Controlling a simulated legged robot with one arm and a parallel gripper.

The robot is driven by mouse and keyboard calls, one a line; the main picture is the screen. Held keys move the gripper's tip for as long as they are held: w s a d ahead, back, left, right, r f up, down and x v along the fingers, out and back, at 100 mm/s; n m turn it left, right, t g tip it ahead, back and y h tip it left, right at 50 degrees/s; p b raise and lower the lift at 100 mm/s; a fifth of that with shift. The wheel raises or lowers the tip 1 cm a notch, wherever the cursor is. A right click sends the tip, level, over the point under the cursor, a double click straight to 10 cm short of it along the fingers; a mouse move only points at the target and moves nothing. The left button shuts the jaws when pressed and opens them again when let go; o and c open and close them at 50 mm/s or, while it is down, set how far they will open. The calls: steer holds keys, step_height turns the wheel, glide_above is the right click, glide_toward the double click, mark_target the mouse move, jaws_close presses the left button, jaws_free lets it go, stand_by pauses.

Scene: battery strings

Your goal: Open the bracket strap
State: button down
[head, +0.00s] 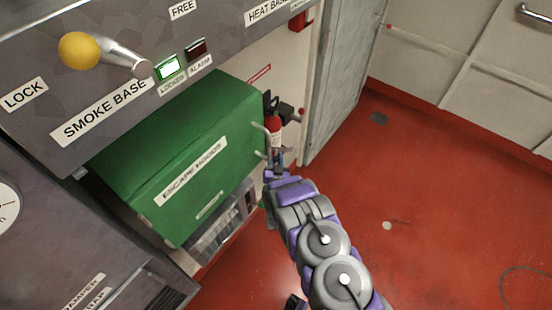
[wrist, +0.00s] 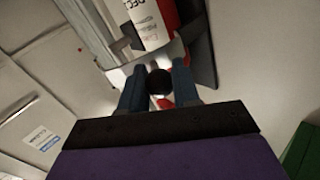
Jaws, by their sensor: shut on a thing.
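A red fire extinguisher (head: 273,127) with a white label hangs on the wall past the green box in the head view. In the wrist view the extinguisher (wrist: 185,12) is close above my fingers, partly cut off. A pale, shiny band that looks like the bracket strap (wrist: 118,74) crosses its front. My gripper (head: 277,158) is at the lower part of the extinguisher. In the wrist view my gripper (wrist: 158,84) has its two blue fingers shut on a dark round knob (wrist: 159,82) at the strap. The knob's attachment is hidden.
A green escape hoods box (head: 190,150) stands close left of my gripper. A grey panel (head: 90,75) with a yellow-knobbed lever (head: 80,50) is above it. A grey door edge (head: 345,80) stands to the right. The red floor (head: 450,210) is mostly clear on the right.

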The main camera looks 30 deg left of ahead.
steer(key=c, duration=0.9)
jaws_free()
steer(key=shift+a, duration=0.15)
steer(key=shift+o, duration=0.2)
steer(key=p+v, duration=0.3)
steer(key=v, duration=1.4)
steer(key=shift+f+p, duration=0.15)
steer(key=shift+p, duration=0.25)
steer(key=shift+s, duration=0.15)
steer(key=shift+c, duration=0.3)
